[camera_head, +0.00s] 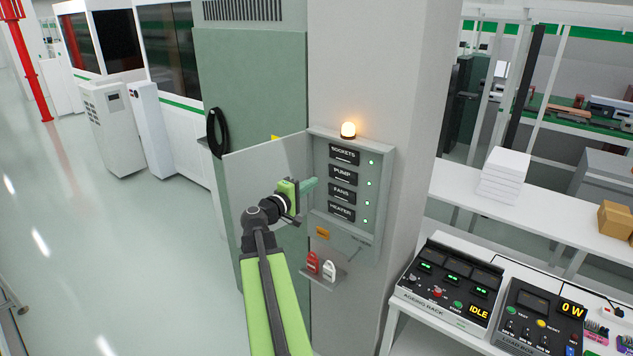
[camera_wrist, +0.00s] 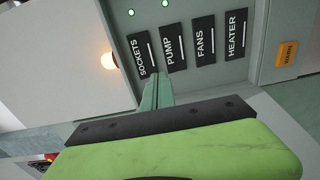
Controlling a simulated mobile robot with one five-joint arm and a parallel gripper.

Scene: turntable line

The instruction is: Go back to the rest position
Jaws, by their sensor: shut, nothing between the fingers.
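My gripper (camera_head: 309,185) is shut and empty, its green fingertips together in front of the grey breaker panel (camera_head: 371,239) on the column. In the wrist view the shut fingers (camera_wrist: 157,92) point at the row of black labelled switches, close to the PUMP switch (camera_wrist: 174,43). I cannot tell whether they touch it. In the head view the switches read SOCKETS (camera_head: 344,154), PUMP (camera_head: 342,173), FANS (camera_head: 342,191) and HEATER (camera_head: 341,211), each with a lit green lamp beside it.
An amber lamp (camera_head: 348,130) glows on top of the panel. A small shelf (camera_head: 322,281) below holds a red tag (camera_head: 312,263) and a white one (camera_head: 329,270). A bench with an ageing rack (camera_head: 450,285) stands at the right.

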